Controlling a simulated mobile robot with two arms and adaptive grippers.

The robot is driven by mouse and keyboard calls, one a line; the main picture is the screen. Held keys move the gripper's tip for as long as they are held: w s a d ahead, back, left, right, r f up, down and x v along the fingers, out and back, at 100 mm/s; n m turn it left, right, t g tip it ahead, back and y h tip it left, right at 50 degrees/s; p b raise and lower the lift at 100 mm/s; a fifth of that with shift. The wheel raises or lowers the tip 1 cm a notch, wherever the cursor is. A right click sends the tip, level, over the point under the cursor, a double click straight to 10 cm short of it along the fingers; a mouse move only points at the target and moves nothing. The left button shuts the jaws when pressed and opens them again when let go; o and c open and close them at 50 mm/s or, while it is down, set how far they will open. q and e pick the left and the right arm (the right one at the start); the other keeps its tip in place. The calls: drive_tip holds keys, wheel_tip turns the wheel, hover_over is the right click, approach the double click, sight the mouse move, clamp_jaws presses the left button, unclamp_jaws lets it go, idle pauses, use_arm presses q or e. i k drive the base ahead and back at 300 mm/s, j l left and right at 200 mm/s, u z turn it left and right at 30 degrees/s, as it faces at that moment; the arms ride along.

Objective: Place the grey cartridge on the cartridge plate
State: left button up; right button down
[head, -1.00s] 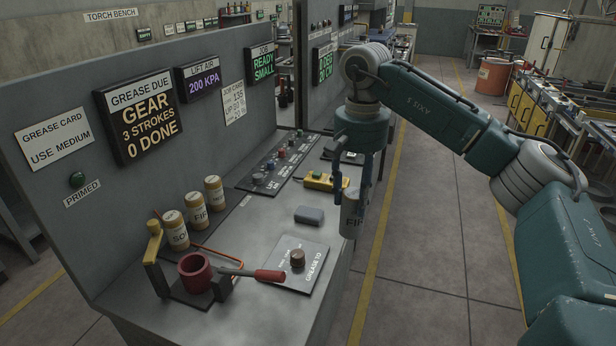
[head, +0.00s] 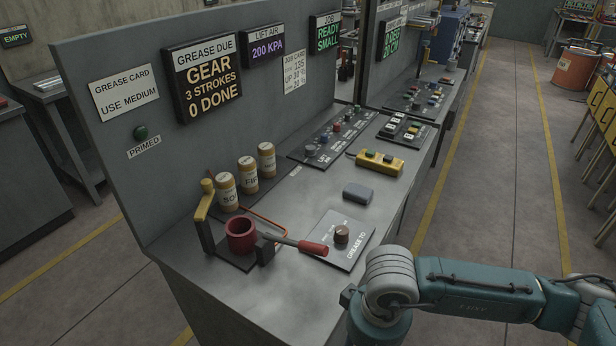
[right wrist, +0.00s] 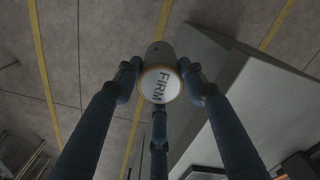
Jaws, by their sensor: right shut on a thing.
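The grey cartridge (right wrist: 159,54) is in the right wrist view, with a white end face (right wrist: 160,85) marked FIRM and a thin orange rim. My right gripper (right wrist: 160,74) is closed around it with blue fingers, above the floor beside a grey bench side. In the head view my right arm shows at the lower right, but its gripper and the cartridge are below the frame. No plate is clearly marked as the cartridge plate; a dark strip lies by three tan-and-white cartridges (head: 249,174) at the bench's back. My left gripper is not in view.
A red cup (head: 241,235) sits on a dark base with a yellow-topped post and a red-handled lever (head: 312,248). A plate with a brown knob (head: 341,235), a grey block (head: 357,193) and a yellow button box (head: 379,162) are to the right.

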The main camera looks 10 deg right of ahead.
sight(280, 164)
drive_tip(key=i+l, duration=0.15)
drive_tip(key=l, duration=0.25)
drive_tip(key=i+l, duration=0.15)
drive_tip(key=l, duration=0.2)
drive_tip(key=i+l, duration=0.15)
drive_tip(key=l, duration=0.25)
drive_tip(key=i+l, duration=0.15)
drive_tip(key=l, duration=0.2)
drive_tip(key=i+l, duration=0.15)
drive_tip(key=l, duration=0.25)
drive_tip(key=i+l, duration=0.15)
drive_tip(key=l, duration=0.2)
